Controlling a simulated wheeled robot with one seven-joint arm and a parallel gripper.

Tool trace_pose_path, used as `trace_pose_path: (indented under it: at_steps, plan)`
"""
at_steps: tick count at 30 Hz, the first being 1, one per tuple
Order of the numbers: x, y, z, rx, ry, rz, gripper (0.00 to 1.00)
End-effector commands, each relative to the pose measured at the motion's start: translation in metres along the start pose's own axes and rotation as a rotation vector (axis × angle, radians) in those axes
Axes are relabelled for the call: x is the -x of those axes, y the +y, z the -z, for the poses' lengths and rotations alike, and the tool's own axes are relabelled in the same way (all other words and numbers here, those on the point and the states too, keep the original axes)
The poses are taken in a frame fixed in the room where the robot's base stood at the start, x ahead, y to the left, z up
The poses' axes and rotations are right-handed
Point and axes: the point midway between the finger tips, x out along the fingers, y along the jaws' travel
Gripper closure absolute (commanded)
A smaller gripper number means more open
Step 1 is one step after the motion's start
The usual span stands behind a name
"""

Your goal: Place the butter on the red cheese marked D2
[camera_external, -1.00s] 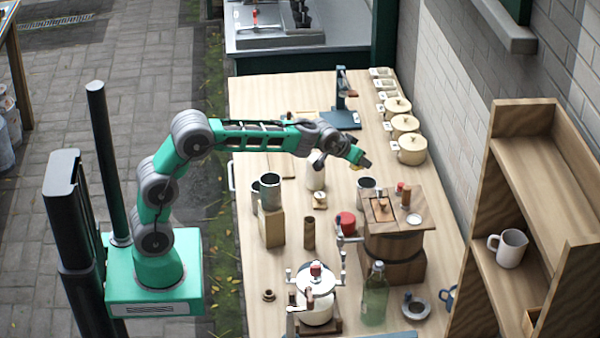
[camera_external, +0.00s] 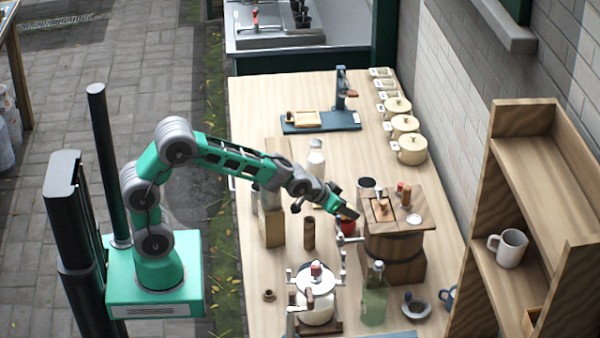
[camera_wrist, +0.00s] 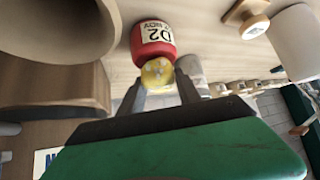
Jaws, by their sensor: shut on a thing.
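In the external view the red cheese (camera_external: 347,227) sits on the table left of the wooden barrel, partly covered by my gripper. My gripper (camera_external: 348,213) is shut on the butter (camera_wrist: 157,73), a small yellow rounded piece between the two fingertips. The butter overlaps the near end of the cheese in the wrist view; I cannot tell whether they touch. In the external view the butter is not clearly visible.
The wooden barrel (camera_external: 393,248) stands close right of the cheese. A brown cylinder (camera_external: 309,232) and a wooden block (camera_external: 272,229) stand to the left. A white churn (camera_external: 316,298) with a crank and a green bottle (camera_external: 374,297) stand nearer the camera. A white bottle (camera_external: 316,160) is behind.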

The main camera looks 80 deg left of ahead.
Motion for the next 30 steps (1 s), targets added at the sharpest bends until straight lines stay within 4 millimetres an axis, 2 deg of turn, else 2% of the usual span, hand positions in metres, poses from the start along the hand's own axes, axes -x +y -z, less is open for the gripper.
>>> trace_pose_path:
  at_steps: [9,10,17,26,30]
  plan:
    - [-0.003,0.000,-0.002,0.000,0.002,0.000,1.00]
    - [-0.002,0.000,-0.002,0.000,0.002,0.000,0.58]
    - [-0.002,0.000,-0.001,0.000,0.001,0.000,0.40]
    - [0.001,0.000,0.002,0.000,0.001,0.000,0.38]
    - [0.018,0.000,0.002,0.000,0.004,0.000,0.38]
